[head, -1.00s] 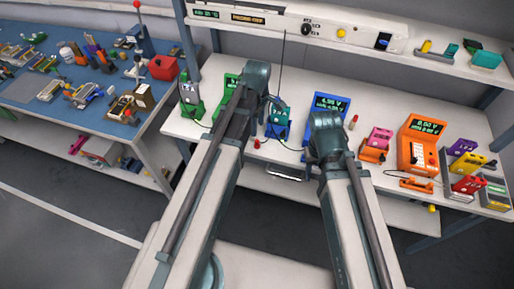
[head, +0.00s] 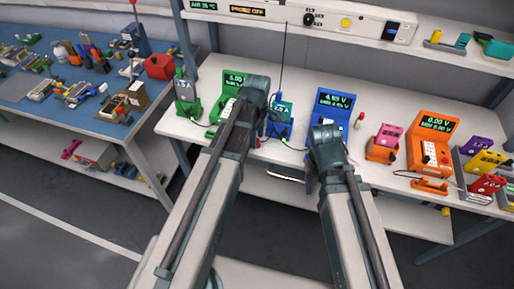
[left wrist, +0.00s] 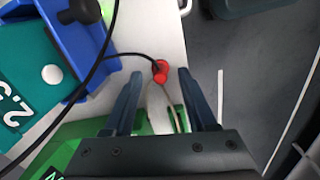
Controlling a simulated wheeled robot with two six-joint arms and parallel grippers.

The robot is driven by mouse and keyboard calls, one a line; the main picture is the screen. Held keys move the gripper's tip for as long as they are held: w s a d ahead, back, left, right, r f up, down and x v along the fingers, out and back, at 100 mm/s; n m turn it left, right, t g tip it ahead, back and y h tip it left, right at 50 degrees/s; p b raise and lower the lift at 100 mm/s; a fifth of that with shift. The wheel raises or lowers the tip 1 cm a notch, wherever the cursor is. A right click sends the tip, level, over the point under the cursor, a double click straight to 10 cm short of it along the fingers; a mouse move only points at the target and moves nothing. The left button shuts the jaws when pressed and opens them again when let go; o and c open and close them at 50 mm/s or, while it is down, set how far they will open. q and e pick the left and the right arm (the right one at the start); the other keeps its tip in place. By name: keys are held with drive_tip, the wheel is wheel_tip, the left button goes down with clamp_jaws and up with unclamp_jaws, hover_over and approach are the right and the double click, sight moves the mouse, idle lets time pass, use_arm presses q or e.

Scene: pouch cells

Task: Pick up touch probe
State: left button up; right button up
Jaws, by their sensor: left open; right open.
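A small red piece on a black cord, which looks like the touch probe (left wrist: 160,71), lies at the edge of the white bench in the left wrist view. My left gripper (left wrist: 160,84) is open, with one finger on each side of and just short of the red piece. Thin pale prongs show between the fingers; I cannot tell what they belong to. In the head view my left arm hides the probe and its own jaws. My right gripper (head: 311,175) hangs by the bench's front edge, mostly hidden by its arm.
A teal cell (left wrist: 25,75) in a blue holder (left wrist: 82,38) stands close left of the left fingers. The bench also bears a green meter (head: 235,82), a blue meter (head: 334,104), an orange meter (head: 434,140) and several coloured cells. A blue-topped table (head: 105,127) stands left.

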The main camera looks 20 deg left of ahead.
use_arm(q)
drive_tip(key=shift+f, duration=0.75)
drive_tip(key=shift+r, duration=0.1)
use_arm(e)
drive_tip(key=shift+f, duration=0.65)
use_arm(q)
clamp_jaws()
drive_tip(key=shift+r, duration=0.1)
use_arm(e)
drive_tip(key=shift+r, duration=0.1)
